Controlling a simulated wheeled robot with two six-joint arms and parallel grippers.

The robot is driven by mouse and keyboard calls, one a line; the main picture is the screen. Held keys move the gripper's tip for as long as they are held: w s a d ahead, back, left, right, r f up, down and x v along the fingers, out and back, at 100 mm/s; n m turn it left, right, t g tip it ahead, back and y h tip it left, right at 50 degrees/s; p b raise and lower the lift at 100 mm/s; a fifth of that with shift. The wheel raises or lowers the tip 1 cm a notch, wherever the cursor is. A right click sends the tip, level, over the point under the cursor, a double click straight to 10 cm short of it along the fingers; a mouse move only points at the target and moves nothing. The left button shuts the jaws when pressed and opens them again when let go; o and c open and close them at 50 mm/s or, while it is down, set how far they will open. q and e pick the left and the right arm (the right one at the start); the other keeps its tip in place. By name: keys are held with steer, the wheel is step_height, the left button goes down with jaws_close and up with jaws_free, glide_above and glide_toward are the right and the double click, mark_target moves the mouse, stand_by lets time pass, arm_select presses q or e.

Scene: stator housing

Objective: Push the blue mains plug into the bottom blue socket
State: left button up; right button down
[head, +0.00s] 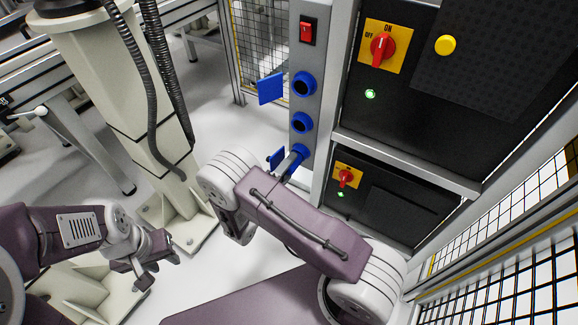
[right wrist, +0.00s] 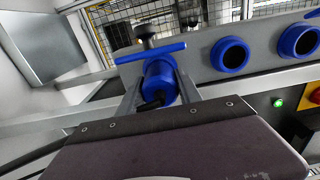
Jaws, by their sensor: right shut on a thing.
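The blue mains plug (right wrist: 160,84) is between the two grey fingers of my right gripper (right wrist: 158,92) in the right wrist view. The right gripper is shut on it, and a dark cable runs back from it. In the head view my right gripper (head: 291,162) is at the bottom blue socket (head: 301,151) of the grey panel. The plug's front meets or overlaps the socket; how deep it sits is hidden. An open blue flap (head: 276,158) stands beside the bottom socket. My left gripper (head: 148,268) is empty, low at the left, and its fingers look apart.
Two more blue sockets, the middle one (head: 301,122) and the top one (head: 303,84), sit above on the grey panel (head: 313,54), below a red switch (head: 306,32). A blue flap (head: 270,88) sticks out left of the top socket. A black cabinet (head: 408,110) stands right.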

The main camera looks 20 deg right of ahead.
stand_by(0.3)
steer(key=shift+c, duration=2.4)
jaws_free()
steer(key=shift+s+a, duration=0.1)
steer(key=shift+a, duration=0.05)
steer(key=shift+p+v, duration=0.55)
steer(key=shift+v, duration=1.45)
steer(key=shift+s+a, duration=0.1)
steer(key=p+v, duration=0.2)
steer(key=v, duration=0.7)
